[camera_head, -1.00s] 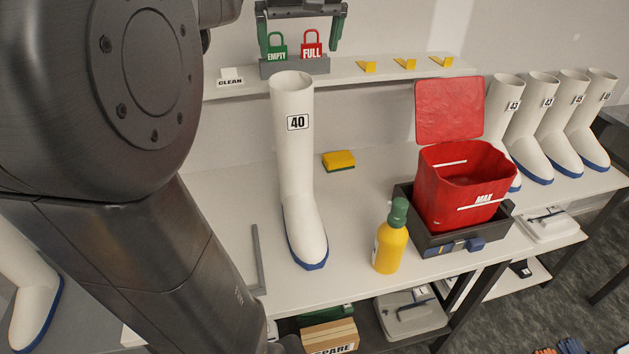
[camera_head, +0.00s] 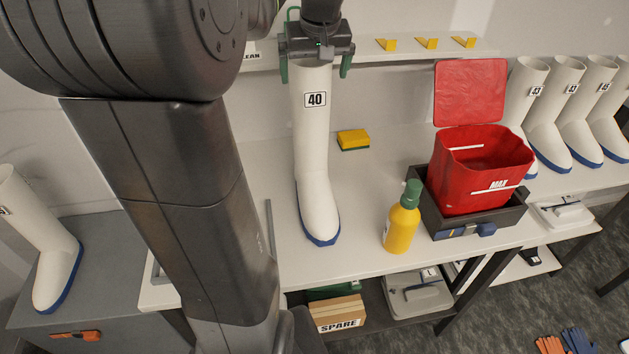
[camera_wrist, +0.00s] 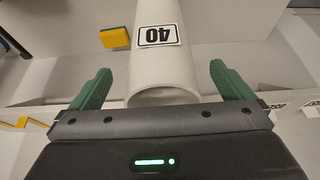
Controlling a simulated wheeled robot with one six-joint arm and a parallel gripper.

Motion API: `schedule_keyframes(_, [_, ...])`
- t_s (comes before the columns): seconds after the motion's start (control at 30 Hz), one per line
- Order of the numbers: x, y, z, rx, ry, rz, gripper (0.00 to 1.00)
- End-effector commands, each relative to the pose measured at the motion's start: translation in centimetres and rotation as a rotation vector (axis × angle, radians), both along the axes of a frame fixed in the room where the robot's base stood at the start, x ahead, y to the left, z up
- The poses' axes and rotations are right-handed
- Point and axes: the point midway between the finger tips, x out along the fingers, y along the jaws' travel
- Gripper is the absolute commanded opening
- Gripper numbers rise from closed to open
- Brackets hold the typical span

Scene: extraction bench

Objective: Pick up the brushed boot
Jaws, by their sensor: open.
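A tall white boot (camera_head: 312,150) with a blue sole and a "40" label stands upright on the white bench. My gripper (camera_head: 316,72) is at the boot's open top in the head view. Its green fingers are apart, one on each side of the shaft. In the wrist view, my gripper (camera_wrist: 162,85) is open with the boot shaft (camera_wrist: 165,65) between the fingers. A gap shows on both sides, so the fingers do not touch it. I cannot tell from these views whether this boot is brushed.
A yellow bottle (camera_head: 402,222) and a red bin (camera_head: 480,180) in a dark tray stand right of the boot. A yellow sponge (camera_head: 353,139) lies behind it. Several white boots (camera_head: 548,130) stand at far right, another boot (camera_head: 50,240) at far left. A shelf (camera_head: 400,52) runs behind.

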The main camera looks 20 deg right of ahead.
Motion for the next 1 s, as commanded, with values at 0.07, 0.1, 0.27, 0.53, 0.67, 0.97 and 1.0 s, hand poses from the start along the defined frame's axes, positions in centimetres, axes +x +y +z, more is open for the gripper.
schedule_keyframes(0.07, [0.21,-0.02,-0.58,0.001,0.002,0.0,1.0])
schedule_keyframes(0.1, [0.28,-0.04,-0.71,0.0,0.0,0.0,1.0])
schedule_keyframes(0.27, [0.31,-0.06,-0.78,0.0,-0.001,0.0,1.0])
schedule_keyframes(0.53, [0.29,-0.06,-0.76,0.0,-0.001,0.0,0.57])
schedule_keyframes(0.67, [0.27,-0.06,-0.75,0.0,0.0,0.0,0.31])
schedule_keyframes(0.97, [0.3,-0.09,-0.52,-0.003,-0.003,-0.001,0.16])
schedule_keyframes(1.0, [0.31,-0.09,-0.37,-0.003,-0.003,0.0,0.16])
